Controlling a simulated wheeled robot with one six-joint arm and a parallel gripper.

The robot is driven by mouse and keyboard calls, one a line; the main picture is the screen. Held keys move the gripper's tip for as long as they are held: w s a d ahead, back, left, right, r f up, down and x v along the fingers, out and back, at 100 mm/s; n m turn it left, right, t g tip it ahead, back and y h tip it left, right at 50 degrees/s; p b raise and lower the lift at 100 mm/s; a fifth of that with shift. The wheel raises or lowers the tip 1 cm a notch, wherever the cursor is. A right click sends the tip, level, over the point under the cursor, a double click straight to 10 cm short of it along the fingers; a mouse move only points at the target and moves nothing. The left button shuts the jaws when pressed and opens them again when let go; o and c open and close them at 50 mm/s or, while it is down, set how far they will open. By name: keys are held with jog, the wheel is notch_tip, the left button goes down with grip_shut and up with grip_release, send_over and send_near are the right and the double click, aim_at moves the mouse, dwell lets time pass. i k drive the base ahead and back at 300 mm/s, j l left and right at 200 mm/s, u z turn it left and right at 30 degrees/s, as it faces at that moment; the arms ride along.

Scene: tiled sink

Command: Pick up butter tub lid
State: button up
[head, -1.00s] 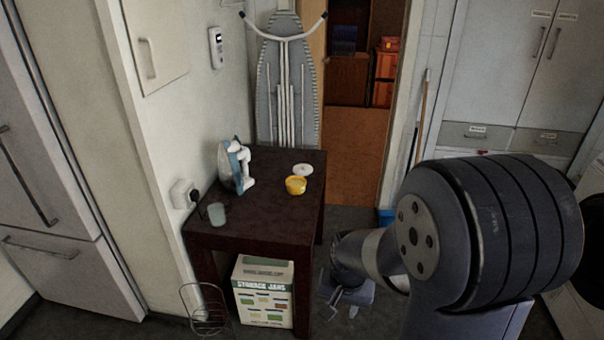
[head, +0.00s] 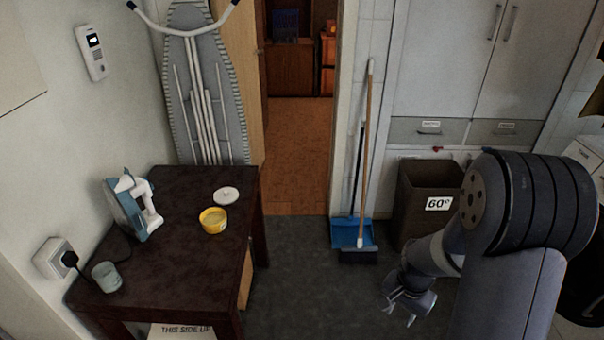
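The butter tub lid (head: 226,195) is a small white disc with a little knob-like mark on top. It lies on the dark brown table (head: 192,265), near its back right corner. The yellow butter tub (head: 213,221) stands just in front of it. My gripper (head: 401,312) hangs low over the floor to the right of the table, well apart from the lid. Its fingers appear spread, with nothing between them.
An iron (head: 133,205) and a pale cup (head: 107,276) stand on the table's left side. A blue dustpan (head: 351,232), a broom (head: 366,150) and a brown bin (head: 422,205) stand at the back. Grey floor (head: 300,275) between table and arm is clear.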

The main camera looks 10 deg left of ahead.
aim_at(225, 195)
jog(key=i+l, duration=0.2)
jog(key=i, duration=0.35)
jog(key=i+l, duration=0.15)
jog(key=i, duration=0.35)
jog(key=i+j+u, duration=0.2)
jog(key=u, duration=0.25)
jog(key=i+u, duration=0.7)
jog(key=u, duration=0.15)
jog(key=i+l+u, duration=0.15)
jog(key=i+u, duration=0.15)
jog(key=u, duration=0.15)
jog(key=i+u, duration=0.35)
jog(key=i, duration=0.3)
